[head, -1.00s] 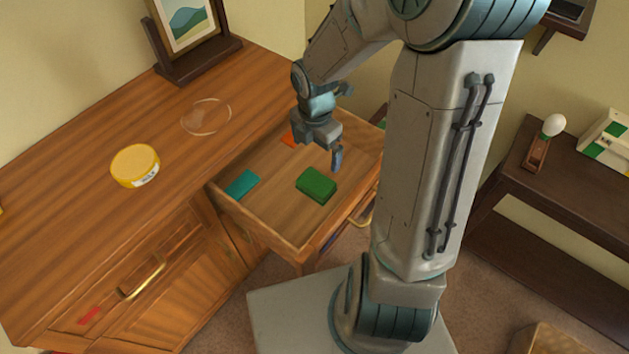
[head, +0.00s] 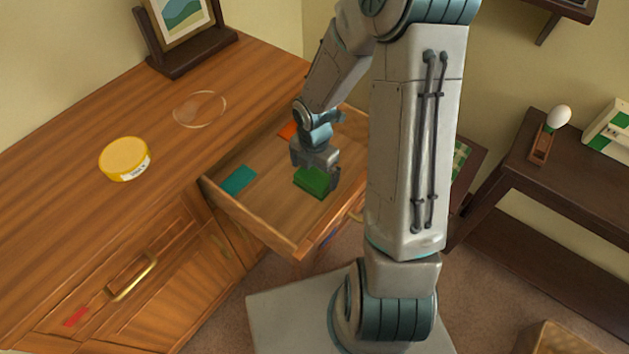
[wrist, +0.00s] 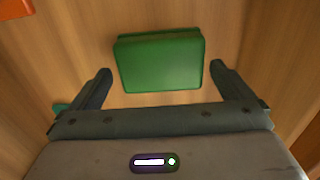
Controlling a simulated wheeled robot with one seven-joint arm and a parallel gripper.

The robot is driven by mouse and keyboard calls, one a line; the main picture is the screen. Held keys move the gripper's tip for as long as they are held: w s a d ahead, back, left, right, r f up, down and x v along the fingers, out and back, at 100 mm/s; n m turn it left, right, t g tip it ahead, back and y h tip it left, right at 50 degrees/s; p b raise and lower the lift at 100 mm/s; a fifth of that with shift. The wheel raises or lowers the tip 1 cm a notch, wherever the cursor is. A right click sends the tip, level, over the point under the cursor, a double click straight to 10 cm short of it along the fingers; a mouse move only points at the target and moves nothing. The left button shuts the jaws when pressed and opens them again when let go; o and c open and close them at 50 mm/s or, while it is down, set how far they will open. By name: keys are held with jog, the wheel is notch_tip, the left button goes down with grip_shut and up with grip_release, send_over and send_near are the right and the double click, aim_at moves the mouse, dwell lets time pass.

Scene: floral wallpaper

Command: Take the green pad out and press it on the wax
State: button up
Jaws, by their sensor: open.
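The green pad (head: 313,184) is a thick block lying on the floor of the open drawer (head: 265,213). In the wrist view the green pad (wrist: 158,62) lies just ahead of my gripper (wrist: 160,88), whose two fingers are spread apart with nothing between them. In the head view my gripper (head: 318,178) is low in the drawer, right over the pad and partly hiding it. A round yellow tin with a white label (head: 124,158), perhaps the wax, stands on the cabinet top. A clear round outline (head: 200,108), like a stain or thin disc, is farther back on the top.
A teal piece (head: 238,179) lies at the drawer's left side and an orange piece (head: 288,131) at its back. The drawer walls surround my gripper. A framed picture (head: 183,25) stands at the back of the cabinet.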

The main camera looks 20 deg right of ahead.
aim_at(315, 176)
notch_tip(315, 176, down, 3)
jog(key=shift+f+b, duration=0.1)
jog(key=shift+b, duration=0.25)
jog(key=c, duration=0.7)
jog(key=shift+c, duration=0.2)
jog(key=shift+r, duration=0.2)
notch_tip(315, 176, up, 10)
jog(key=p, duration=0.3)
jog(key=shift+f, duration=0.1)
